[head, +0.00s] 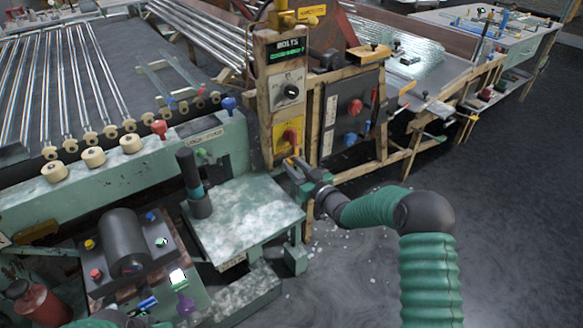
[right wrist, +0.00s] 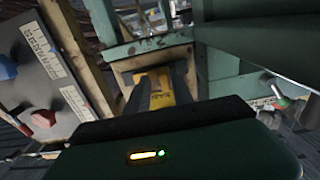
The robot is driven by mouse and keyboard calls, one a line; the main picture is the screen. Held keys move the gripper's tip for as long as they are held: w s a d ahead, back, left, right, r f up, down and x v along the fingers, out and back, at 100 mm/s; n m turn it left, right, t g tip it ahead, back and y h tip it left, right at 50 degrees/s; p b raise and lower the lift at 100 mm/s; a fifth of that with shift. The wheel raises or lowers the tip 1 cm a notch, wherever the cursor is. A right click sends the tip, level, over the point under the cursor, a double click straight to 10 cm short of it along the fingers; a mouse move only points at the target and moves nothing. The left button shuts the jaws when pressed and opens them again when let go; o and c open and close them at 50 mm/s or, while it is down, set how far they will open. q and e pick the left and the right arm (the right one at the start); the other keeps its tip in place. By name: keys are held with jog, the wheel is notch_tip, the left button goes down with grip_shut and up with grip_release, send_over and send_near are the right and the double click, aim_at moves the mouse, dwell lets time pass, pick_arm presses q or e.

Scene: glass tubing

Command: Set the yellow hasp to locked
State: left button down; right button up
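A yellow plate (head: 280,148) with a red handle (head: 290,137) is on the front of the wooden post; it looks like the yellow hasp, though its setting is too small to read. My right gripper (head: 296,170) is just in front of and below it. In the right wrist view, the fingers of my right gripper (right wrist: 160,88) are apart. Yellow lettered plate (right wrist: 165,80) shows between and beyond them. I cannot tell whether they touch the handle. My left gripper is not in view; only a bit of green arm shows at the bottom left.
Above the plate, the post carries a dial (head: 290,92) and a lit "BOLTS" display (head: 287,52). A dark panel with a red knob (head: 355,106) stands to the right. A worn green table (head: 245,220) lies below left of the right gripper. Floor at the right is clear.

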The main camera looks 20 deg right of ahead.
jog(key=shift+o, duration=0.3)
jog(key=shift+s, duration=0.1)
jog(key=p+v, duration=0.3)
jog(key=v, duration=1.3)
jog(key=shift+s+d+p, duration=0.15)
jog(key=shift+s+p, duration=0.15)
jog(key=shift+s, duration=0.05)
